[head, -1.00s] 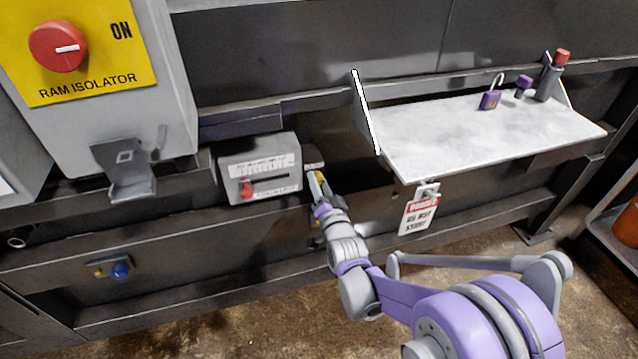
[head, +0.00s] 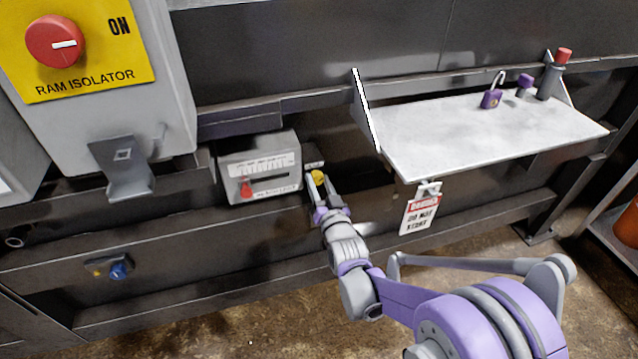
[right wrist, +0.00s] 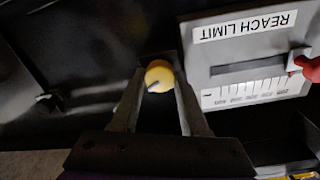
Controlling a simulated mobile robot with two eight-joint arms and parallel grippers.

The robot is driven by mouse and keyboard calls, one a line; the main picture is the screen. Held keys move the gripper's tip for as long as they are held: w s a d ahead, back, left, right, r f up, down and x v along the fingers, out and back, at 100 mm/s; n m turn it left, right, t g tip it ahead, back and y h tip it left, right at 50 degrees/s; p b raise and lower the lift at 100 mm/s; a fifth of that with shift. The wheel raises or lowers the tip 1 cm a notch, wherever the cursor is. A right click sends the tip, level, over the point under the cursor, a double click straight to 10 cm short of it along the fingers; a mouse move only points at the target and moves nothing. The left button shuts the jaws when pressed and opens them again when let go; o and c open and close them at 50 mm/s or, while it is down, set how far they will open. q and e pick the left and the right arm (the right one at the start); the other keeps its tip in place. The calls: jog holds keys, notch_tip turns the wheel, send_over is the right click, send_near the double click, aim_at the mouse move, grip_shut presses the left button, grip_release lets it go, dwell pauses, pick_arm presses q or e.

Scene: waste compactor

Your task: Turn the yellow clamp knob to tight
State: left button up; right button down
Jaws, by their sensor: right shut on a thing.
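The yellow clamp knob (head: 318,177) sits just right of the grey reach limit box on the machine frame. It also shows in the right wrist view (right wrist: 159,74), round, with a dark mark on its lower left. My right gripper (head: 317,182) is at the knob, its two fingers (right wrist: 157,82) on either side, shut on it. A small label is partly visible above the knob. My left gripper is not in view.
The grey reach limit box (head: 234,171) with a red slider (head: 246,188) stands close left of the knob. A grey shelf (head: 450,150) juts out to the right, holding a purple padlock (head: 492,98). A danger tag (head: 420,212) hangs below it. A red isolator switch (head: 54,41) is upper left.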

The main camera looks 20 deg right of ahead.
jog(key=n, duration=0.6)
jog(key=shift+n, duration=0.3)
jog(key=n, duration=0.6)
jog(key=shift+y, duration=0.3)
jog(key=shift+f+n, duration=0.1)
jog(key=shift+n, duration=0.2)
jog(key=shift+c, duration=2.1)
grip_release()
jog(key=s, duration=1.1)
jog(key=shift+d+f, duration=0.15)
